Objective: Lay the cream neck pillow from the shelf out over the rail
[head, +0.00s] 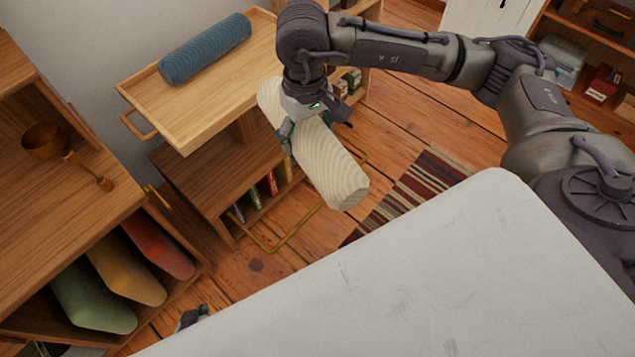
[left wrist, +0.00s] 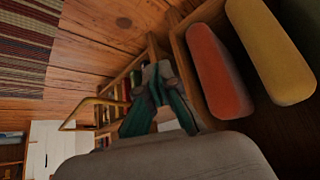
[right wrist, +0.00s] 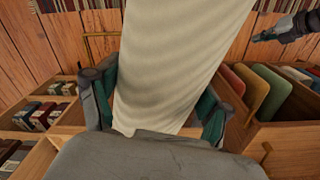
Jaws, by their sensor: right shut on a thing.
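The cream neck pillow (head: 335,175) is a ribbed, pale roll in the head view. My right gripper (head: 313,122) is shut across it, towards its far end, from above. It fills the space between the fingers in the right wrist view (right wrist: 165,70). A thin brass rail (head: 283,243) sticks out beside the low wooden shelf unit; the pillow covers part of it in the head view. I cannot tell whether they touch. The rail also shows in the left wrist view (left wrist: 90,101). My left gripper (left wrist: 158,75) is empty with its fingertips together; only a bit shows in the head view (head: 190,317).
A blue bolster (head: 205,48) lies on the wooden tray top (head: 190,108). Green (head: 92,300), yellow (head: 127,275) and red (head: 158,245) cushions stand in the left cabinet. A striped rug (head: 425,185) lies on the floor.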

